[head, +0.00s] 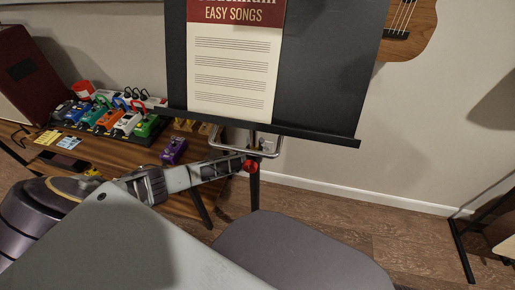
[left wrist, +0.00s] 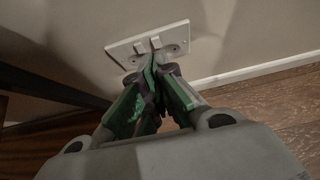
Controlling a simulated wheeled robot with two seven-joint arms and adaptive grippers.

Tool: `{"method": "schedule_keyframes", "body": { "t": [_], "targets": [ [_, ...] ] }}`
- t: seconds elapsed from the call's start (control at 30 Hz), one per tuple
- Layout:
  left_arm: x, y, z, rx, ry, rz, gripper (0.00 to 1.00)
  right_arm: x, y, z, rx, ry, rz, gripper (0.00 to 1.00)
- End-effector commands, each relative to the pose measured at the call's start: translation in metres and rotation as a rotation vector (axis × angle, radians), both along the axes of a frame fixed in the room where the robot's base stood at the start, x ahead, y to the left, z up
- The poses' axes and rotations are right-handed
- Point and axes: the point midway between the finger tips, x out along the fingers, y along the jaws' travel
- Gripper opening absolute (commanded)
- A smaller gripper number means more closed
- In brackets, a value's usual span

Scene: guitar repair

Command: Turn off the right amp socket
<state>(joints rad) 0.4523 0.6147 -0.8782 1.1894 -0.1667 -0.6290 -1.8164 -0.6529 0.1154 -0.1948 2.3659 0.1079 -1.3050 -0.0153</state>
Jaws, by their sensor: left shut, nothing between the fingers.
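A white double socket plate (left wrist: 148,44) is on the wall in the left wrist view, with two small rocker switches near its middle, a left switch (left wrist: 140,47) and a right switch (left wrist: 156,42). The on or off position of the switches is too small to tell. My left gripper (left wrist: 151,60) is shut and empty, its tips in front of the plate, just below the right switch. I cannot tell whether they touch it. My right gripper is not in view.
A music stand (head: 330,75) with a song sheet (head: 234,70) stands in front of the wall. A wooden table (head: 110,165) at left holds several coloured pedals and a purple pedal (head: 173,151). A dark grey seat (head: 300,255) is at bottom. A guitar (head: 408,30) hangs top right.

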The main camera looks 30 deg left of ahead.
Motion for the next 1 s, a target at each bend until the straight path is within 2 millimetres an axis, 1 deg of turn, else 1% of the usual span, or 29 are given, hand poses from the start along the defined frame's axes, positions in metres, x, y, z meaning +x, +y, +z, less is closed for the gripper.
{"method": "schedule_keyframes", "body": {
  "t": [0.03, 0.17, 0.47, 0.6, 0.7, 1.0],
  "targets": [
    [-0.003, 0.0, 0.006, 0.001, 0.0, -0.001, 0.0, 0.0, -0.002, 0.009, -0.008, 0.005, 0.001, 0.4],
    [-0.01, -0.002, 0.014, 0.001, 0.001, -0.001, 0.0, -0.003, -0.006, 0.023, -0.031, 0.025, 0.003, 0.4],
    [-0.026, -0.007, 0.035, 0.001, 0.001, -0.002, 0.0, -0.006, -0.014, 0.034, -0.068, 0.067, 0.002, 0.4],
    [-0.033, -0.008, 0.044, 0.002, 0.0, -0.001, 0.0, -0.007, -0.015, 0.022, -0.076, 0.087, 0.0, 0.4],
    [-0.036, -0.009, 0.049, 0.002, 0.0, -0.001, 0.0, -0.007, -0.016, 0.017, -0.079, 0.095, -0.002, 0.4],
    [-0.04, -0.01, 0.052, 0.001, 0.0, -0.001, 0.0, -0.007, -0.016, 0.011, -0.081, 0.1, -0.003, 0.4]
  ]
}}
